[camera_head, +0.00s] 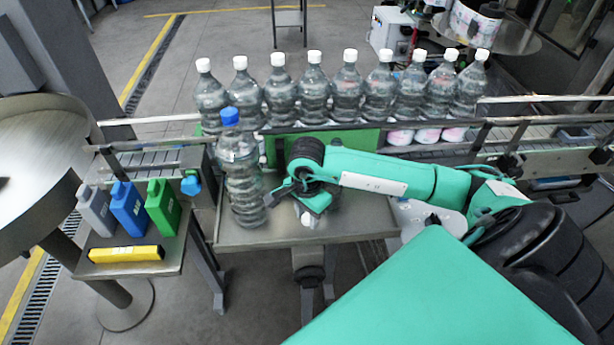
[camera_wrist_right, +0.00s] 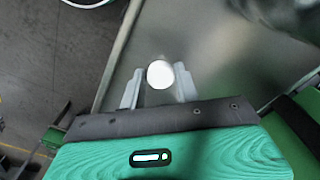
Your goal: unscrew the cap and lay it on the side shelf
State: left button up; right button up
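A large clear bottle (camera_head: 243,185) stands upright on the metal table (camera_head: 350,225), with a blue cap (camera_head: 229,116) on its top. My right gripper (camera_head: 307,214) is right of the bottle's lower half, low over the table and well below the blue cap. A small white round thing (camera_head: 308,221) is under it. In the right wrist view, this white disc (camera_wrist_right: 160,74) lies between the two spread fingers (camera_wrist_right: 158,88); no firm grip shows. I cannot tell whether it is a loose cap. The side shelf (camera_head: 130,268) is at the left. My left gripper is out of view.
Grey, blue (camera_head: 129,208) and green (camera_head: 163,207) containers and a yellow box (camera_head: 126,254) occupy much of the side shelf. Several white-capped bottles (camera_head: 313,88) line the conveyor behind, with a rail (camera_head: 160,119) nearby. The table's right part is clear.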

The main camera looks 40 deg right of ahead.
aim_at(307, 218)
jog(key=shift+o, duration=1.3)
jog(key=shift+r, duration=0.1)
jog(key=shift+r, duration=0.15)
notch_tip(307, 218, up, 12)
jog(key=b, duration=0.5)
jog(key=shift+b, duration=0.4)
jog(key=shift+s, duration=0.1)
